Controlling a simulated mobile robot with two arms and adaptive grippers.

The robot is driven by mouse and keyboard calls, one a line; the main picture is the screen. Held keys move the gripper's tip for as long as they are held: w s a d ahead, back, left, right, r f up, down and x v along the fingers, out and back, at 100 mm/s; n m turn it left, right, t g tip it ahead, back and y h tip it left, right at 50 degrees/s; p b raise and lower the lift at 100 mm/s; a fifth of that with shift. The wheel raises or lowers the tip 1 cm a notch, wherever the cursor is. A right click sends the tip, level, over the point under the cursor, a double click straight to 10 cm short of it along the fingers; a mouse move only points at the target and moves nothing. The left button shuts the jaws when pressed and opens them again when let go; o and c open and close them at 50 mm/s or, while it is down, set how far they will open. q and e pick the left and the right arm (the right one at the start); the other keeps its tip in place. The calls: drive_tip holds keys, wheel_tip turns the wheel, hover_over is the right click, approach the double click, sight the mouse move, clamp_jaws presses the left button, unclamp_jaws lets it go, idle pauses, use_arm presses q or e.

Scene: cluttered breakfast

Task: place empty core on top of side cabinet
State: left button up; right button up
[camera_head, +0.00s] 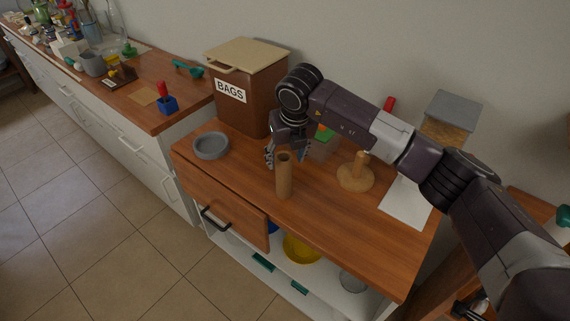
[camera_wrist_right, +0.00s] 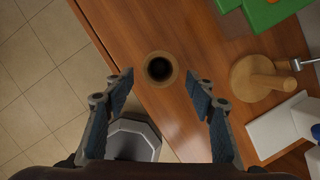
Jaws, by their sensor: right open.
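The empty core, a brown cardboard tube (camera_head: 284,178), stands upright on the wooden top of the side cabinet (camera_head: 330,225). In the right wrist view the hollow tube (camera_wrist_right: 160,69) is seen from above, with its dark opening showing. My right gripper (camera_head: 272,157) is open and just behind the tube in the head view. In the wrist view the open fingers of the right gripper (camera_wrist_right: 165,85) lie to either side of and below the tube, with gaps on both sides. My left gripper is not in view.
A wooden holder with a peg (camera_head: 356,178) stands right of the tube. A grey round dish (camera_head: 211,146) and a brown BAGS box (camera_head: 252,98) stand at the left and back. A green-topped container (camera_head: 322,143) is behind. The front of the top is clear.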

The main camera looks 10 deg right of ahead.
drive_tip(key=b+v, duration=0.1)
drive_tip(key=v, duration=0.7)
drive_tip(key=shift+r+b, duration=0.35)
drive_tip(key=shift+s+f, duration=0.1)
drive_tip(key=shift+s, duration=0.05)
